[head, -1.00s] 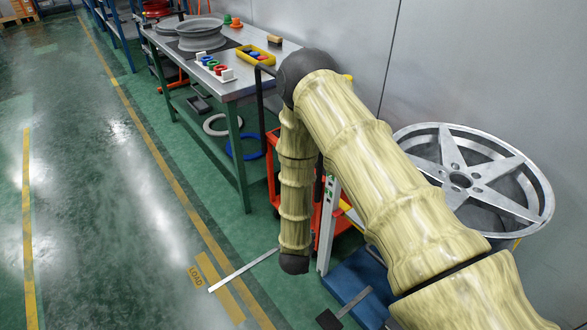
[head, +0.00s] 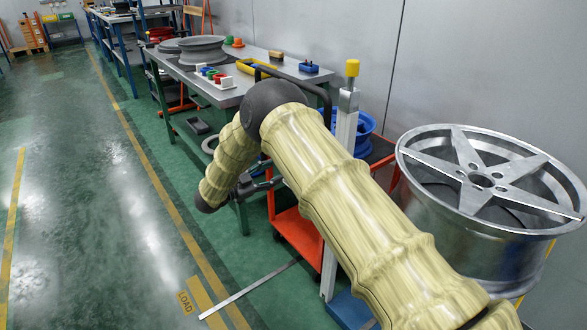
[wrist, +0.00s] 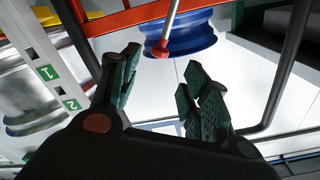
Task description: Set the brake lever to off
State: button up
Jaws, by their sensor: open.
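In the wrist view, a thin metal rod with a red knob (wrist: 160,50) shows just beyond my gripper (wrist: 160,92). It looks like the brake lever, but I cannot be sure, and no on or off marking shows. My gripper is open, with its green-padded fingers apart and nothing between them. The knob appears between and beyond the fingertips, apart from them. In the head view, my arm hides the lever, and only a dark part of my gripper shows beside the red cart.
A grey post (head: 346,130) with a yellow cap stands beside my arm; its numbered face (wrist: 45,75) shows in the wrist view. A red cart (head: 300,235) is close by. A silver wheel (head: 490,190) stands right, a workbench (head: 225,95) behind. The floor at left is clear.

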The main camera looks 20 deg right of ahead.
jog(key=b+x, duration=0.1)
jog(key=x, duration=0.9)
jog(key=shift+f, duration=0.1)
grip_shut()
